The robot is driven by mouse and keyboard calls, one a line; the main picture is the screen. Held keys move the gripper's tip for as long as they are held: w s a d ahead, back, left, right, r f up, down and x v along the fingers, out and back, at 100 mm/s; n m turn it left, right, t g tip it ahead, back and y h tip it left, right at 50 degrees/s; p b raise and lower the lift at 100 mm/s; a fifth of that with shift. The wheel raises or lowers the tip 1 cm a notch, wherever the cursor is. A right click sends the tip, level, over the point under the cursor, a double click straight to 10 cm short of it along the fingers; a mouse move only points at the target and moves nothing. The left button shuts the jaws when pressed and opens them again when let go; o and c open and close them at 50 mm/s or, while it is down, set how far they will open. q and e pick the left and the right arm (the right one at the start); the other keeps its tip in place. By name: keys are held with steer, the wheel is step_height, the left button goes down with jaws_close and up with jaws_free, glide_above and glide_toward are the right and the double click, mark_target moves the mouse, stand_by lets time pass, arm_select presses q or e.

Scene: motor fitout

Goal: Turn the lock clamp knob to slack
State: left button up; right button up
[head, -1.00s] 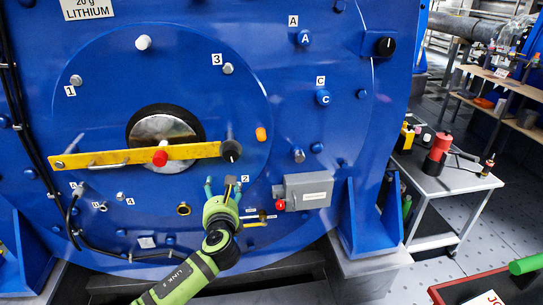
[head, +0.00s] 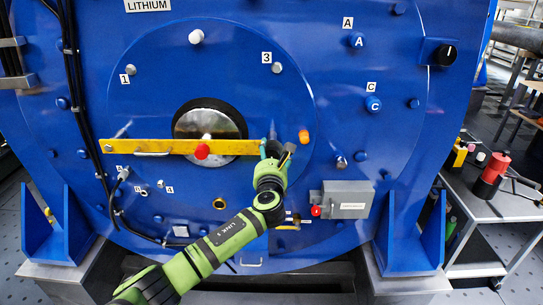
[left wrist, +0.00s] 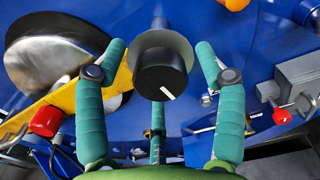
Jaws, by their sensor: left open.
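The lock clamp knob, seen as a black round knob (left wrist: 158,78) with a white pointer line, sits at the right end of the yellow bar (head: 170,147). In the left wrist view its line points down and to the right. In the head view my left gripper (head: 276,149) hides most or all of this knob. My left gripper is open, with its teal fingers on both sides of the knob in the left wrist view and a gap to each side. My right gripper is not in view.
A red knob (head: 201,151) stands on the bar, over the metal hub. An orange peg (head: 304,136) and a grey box (head: 346,199) with a red knob are near my gripper. Another black knob (head: 438,52) is at upper right. A side table (head: 500,207) stands at right.

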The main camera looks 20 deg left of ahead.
arm_select(q)
steer(key=shift+c, duration=0.4)
steer(key=c, duration=1.1)
